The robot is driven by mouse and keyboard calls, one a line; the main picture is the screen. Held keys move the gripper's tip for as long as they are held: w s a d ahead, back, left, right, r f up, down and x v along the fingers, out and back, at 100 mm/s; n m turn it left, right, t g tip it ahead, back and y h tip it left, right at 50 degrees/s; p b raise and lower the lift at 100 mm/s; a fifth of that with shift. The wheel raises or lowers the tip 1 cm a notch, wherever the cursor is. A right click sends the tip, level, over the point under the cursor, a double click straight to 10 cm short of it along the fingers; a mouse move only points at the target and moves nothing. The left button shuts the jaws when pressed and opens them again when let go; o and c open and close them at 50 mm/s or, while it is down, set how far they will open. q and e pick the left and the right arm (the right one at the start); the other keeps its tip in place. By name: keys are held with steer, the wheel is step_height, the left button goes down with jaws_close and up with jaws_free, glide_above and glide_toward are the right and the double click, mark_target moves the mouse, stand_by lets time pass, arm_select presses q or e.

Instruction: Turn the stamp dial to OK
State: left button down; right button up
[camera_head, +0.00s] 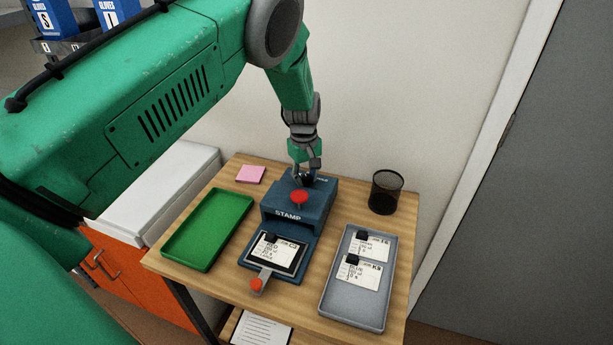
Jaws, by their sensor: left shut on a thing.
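The blue stamp machine (287,215), marked STAMP on its front, stands near the middle of the wooden table. My left gripper (305,177) reaches down onto the back of its top and is shut on the small dark stamp dial there. The fingers cover most of the dial, so its setting cannot be read. A red knob (298,197) sits on the top just in front of the gripper. A printed card (270,252) lies in the machine's front slide, which has a red-tipped handle (257,284). My right gripper is not in view.
A green tray (207,232), empty, lies left of the machine. A grey tray (352,309) with two cards is on the right. A black mesh cup (385,192) stands at the back right, and a pink note pad (250,174) lies at the back left.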

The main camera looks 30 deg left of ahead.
mark_target(306, 177)
arm_select(q)
steer(key=shift+n, duration=0.5)
steer(key=c, duration=1.3)
jaws_free()
steer(key=shift+d, duration=0.1)
steer(key=shift+w+f, duration=0.1)
steer(key=shift+r, duration=0.2)
step_height(306, 177, up, 6)
steer(key=shift+r, duration=0.75)
